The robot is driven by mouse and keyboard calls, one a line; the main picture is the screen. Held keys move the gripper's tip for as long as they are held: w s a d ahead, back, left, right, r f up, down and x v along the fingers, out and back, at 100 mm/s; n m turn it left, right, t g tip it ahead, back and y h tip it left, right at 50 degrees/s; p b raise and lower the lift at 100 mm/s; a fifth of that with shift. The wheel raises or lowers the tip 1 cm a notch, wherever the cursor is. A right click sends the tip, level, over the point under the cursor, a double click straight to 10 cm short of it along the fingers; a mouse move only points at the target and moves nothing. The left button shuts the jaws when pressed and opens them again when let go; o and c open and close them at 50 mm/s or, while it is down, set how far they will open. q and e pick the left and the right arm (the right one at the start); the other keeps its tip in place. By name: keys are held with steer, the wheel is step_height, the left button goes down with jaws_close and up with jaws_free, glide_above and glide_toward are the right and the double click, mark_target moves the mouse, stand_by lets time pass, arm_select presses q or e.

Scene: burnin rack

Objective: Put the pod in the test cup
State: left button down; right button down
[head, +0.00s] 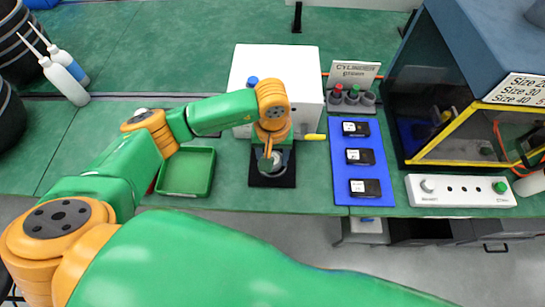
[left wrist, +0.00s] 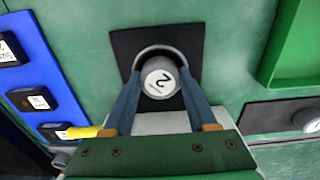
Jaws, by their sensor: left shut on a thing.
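The pod (left wrist: 160,80) is a grey cylinder marked "2" on the end facing the left wrist camera. My left gripper (left wrist: 160,92) is shut on it, with one blue-grey finger on each side. The test cup (left wrist: 150,52) shows as a grey rim around the pod's far side, on a black square pad (left wrist: 127,42). The pod lines up with the cup; I cannot tell whether it is inside or just above. In the head view, my left gripper (head: 267,162) points down at the cup (head: 281,159) and largely hides the pod. My right gripper is out of view.
A green tray (head: 188,172) lies left of the pad, and a white box (head: 300,62) stands behind. A blue mat (head: 358,190) with three black blocks is to the right. Beyond are a grey holder (head: 350,105), a white switch panel (head: 460,190) and a yellow-edged cabinet (head: 412,160).

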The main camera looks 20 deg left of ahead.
arm_select(q)
steer(key=shift+s+f, duration=0.35)
steer(key=shift+f, duration=0.15)
steer(key=shift+c, duration=1)
jaws_free()
steer(key=shift+s, duration=0.1)
steer(key=shift+r, duration=0.25)
steer(key=shift+w+d+r+p, duration=0.2)
steer(key=shift+r+p, duration=0.35)
steer(key=shift+p, duration=0.5)
steer(key=r, duration=0.1)
steer(key=w+r+b, duration=0.1)
steer(key=r, duration=0.1)
steer(key=shift+a, duration=0.15)
step_height(320, 180, up, 9)
steer(key=shift+s+b, duration=0.25)
steer(key=shift+b, duration=0.15)
steer(key=shift+a+f, duration=0.1)
